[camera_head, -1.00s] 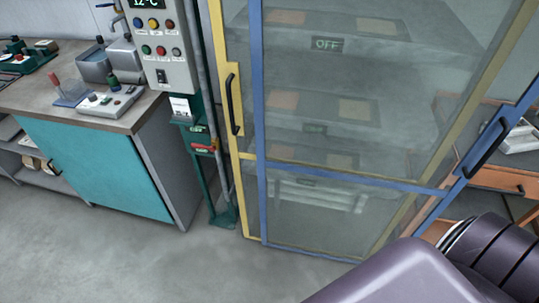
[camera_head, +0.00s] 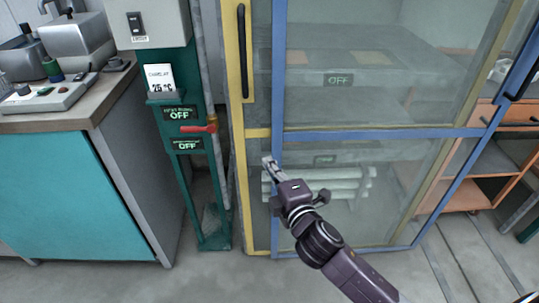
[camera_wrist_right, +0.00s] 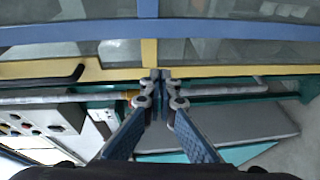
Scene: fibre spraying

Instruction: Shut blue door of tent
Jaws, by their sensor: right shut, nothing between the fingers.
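The tent's blue door frame (camera_head: 281,60) has clear panes and a blue crossbar (camera_head: 380,134). Its black handle (camera_head: 521,80) is at the far right of the head view. A yellow frame (camera_head: 238,100) with its own black handle (camera_head: 243,50) stands just left of the blue left post. My right gripper (camera_head: 268,163) is shut and empty, its tips in front of the blue left post, near the yellow frame. In the right wrist view the closed tips (camera_wrist_right: 160,76) overlap the yellow bar, with the blue bar (camera_wrist_right: 210,29) beyond. Contact cannot be told. My left gripper is out of view.
A teal post (camera_head: 182,185) with a red valve handle (camera_head: 199,129) stands left of the tent. A bench with a turquoise door (camera_head: 75,190) is further left. Orange shelving (camera_head: 465,196) is at the right. Grey floor in front is clear.

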